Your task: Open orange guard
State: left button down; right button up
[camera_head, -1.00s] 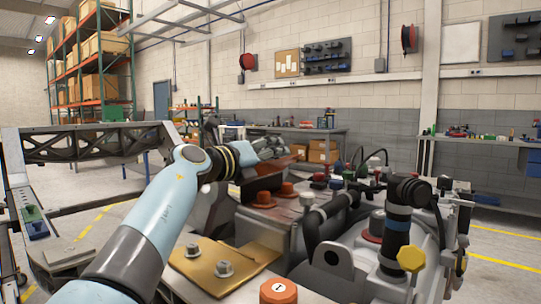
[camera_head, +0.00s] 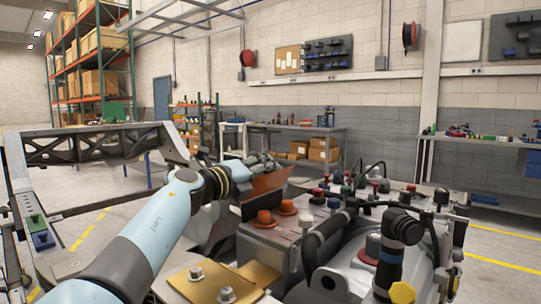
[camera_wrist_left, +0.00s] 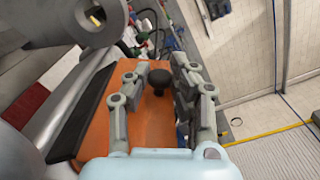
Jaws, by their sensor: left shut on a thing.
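In the head view my left gripper (camera_head: 257,161) is at the guard's upper edge, small and partly hidden by my wrist. My right gripper is not in view.
Orange caps (camera_head: 287,207), hoses and a black pipe elbow (camera_head: 402,226) crowd the machine right of the guard. A gold plate with bolts (camera_head: 212,286) lies in front. A dark frame (camera_head: 95,148) stands at left. Workbenches are farther back.

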pick_arm(q)
jog(key=shift+w+a+r+n+p, duration=0.25)
jog(key=shift+w+a+n+p, duration=0.1)
jog(key=shift+a+n+p, duration=0.35)
jog(key=shift+d+f+n, duration=0.1)
jog(key=shift+f+n, duration=0.15)
jog(key=shift+n, duration=0.05)
jog(key=c, duration=1.1)
grip_release()
jog(key=v, duration=1.2)
